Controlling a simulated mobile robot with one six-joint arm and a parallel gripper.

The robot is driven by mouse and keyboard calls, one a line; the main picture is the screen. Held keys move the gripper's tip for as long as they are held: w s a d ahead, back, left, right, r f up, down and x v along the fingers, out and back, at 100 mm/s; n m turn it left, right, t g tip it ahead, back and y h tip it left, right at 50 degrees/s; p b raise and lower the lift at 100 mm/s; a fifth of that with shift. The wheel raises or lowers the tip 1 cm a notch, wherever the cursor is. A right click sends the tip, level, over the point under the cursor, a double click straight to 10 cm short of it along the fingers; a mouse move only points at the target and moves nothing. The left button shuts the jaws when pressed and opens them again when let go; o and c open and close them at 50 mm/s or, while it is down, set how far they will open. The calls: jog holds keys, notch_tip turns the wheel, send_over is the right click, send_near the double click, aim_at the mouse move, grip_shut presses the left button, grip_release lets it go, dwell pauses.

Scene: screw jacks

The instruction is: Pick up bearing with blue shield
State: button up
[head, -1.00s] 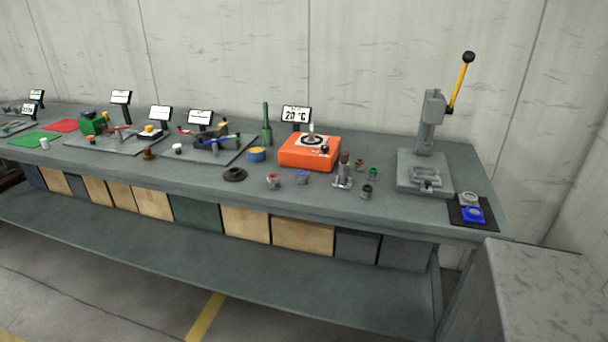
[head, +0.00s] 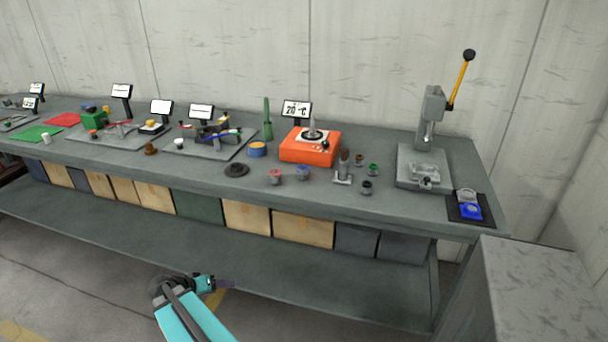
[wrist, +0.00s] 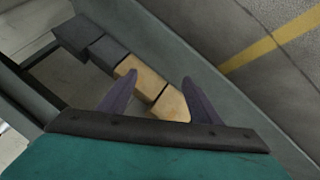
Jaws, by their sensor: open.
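A small grey ring-shaped part with a blue face (head: 303,173), which looks like the bearing with the blue shield, sits on the workbench in front of the orange heater. A similar part with a red face (head: 275,177) stands just to its left. My gripper (wrist: 158,82) is open and empty in the wrist view, pointing toward the boxes under the bench. In the head view it shows low in front of the bench (head: 222,284), well below and left of the blue-faced part. The bearing is not visible in the wrist view.
The orange heater (head: 310,150) with a 20 °C display stands behind. A metal stand (head: 343,174) and small red, green and dark parts are to the right. A press (head: 428,150) and blue part (head: 470,211) are farther right. The bench edge and lower shelf (head: 200,235) lie near my arm.

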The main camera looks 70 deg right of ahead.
jog(key=s+d+r+m+g+h+p, duration=0.1)
jog(key=s+d+r+m+h, duration=0.2)
jog(key=d+r, duration=0.9)
jog(key=s+d+r+m+g+h, duration=0.2)
jog(key=s+d+r+m, duration=0.4)
jog(key=d+r, duration=0.7)
notch_tip(320, 180, up, 6)
jog(key=shift+s+f+h+p, duration=0.15)
jog(key=shift+s+h+p, duration=0.25)
jog(key=shift+s+h, duration=0.55)
jog(key=shift+s+y, duration=0.25)
jog(key=shift+s, duration=0.05)
jog(key=p, duration=0.3)
send_near(303, 170)
jog(key=d, duration=0.3)
jog(key=shift+s, duration=0.15)
jog(key=shift+s+d+f, duration=0.15)
jog(key=shift+d+f, duration=0.1)
jog(key=shift+d, duration=0.15)
jog(key=shift+d, duration=0.1)
